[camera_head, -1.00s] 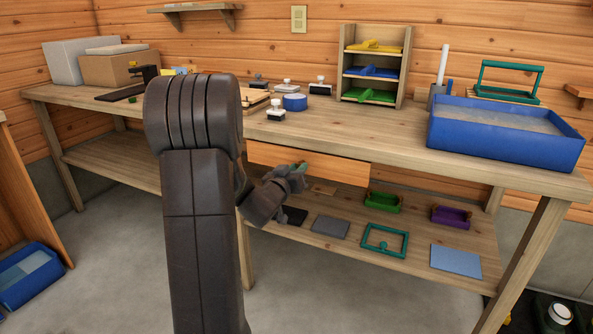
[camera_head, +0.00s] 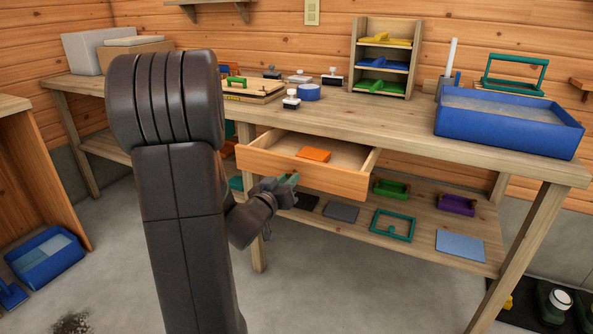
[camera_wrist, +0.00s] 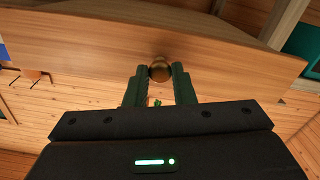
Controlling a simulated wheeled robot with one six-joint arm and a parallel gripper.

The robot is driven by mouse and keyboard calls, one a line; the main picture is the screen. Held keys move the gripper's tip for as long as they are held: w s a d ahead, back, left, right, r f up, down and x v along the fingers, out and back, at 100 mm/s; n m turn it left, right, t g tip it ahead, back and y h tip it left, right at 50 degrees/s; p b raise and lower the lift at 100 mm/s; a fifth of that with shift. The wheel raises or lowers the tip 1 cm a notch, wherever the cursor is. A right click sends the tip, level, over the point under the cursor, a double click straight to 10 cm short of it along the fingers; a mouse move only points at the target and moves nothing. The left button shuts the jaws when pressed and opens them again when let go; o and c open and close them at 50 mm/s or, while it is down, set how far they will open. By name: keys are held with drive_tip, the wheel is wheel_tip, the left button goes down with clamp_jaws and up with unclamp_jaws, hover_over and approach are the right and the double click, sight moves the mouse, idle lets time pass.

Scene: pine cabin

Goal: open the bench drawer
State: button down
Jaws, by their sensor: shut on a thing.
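The bench drawer (camera_head: 320,178) is pulled well out from under the bench top in the head view, and an orange block (camera_head: 313,155) lies inside it. In the wrist view the drawer front (camera_wrist: 90,50) spans the upper part of the picture. A round brass-coloured knob (camera_wrist: 160,68) sits on it. My gripper (camera_wrist: 160,84) is shut on this knob, one dark green finger on each side. In the head view my gripper (camera_head: 288,182) is at the left part of the drawer front, and the knob is hidden there.
The wooden bench (camera_head: 400,125) carries a blue tray (camera_head: 508,125), a small shelf rack (camera_head: 357,45) and several stamps. Concrete floor (camera_head: 340,290) in front is clear.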

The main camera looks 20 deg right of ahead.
drive_tip(key=v, duration=0.9)
drive_tip(key=c, duration=1.2)
unclamp_jaws()
drive_tip(key=p+v, duration=0.2)
drive_tip(key=v, duration=1.1)
drive_tip(key=shift+s+a+p, duration=0.3)
drive_tip(key=shift+w+d, duration=0.1)
drive_tip(key=b+x, duration=0.2)
drive_tip(key=x, duration=1.1)
drive_tip(key=shift+w+d, duration=0.2)
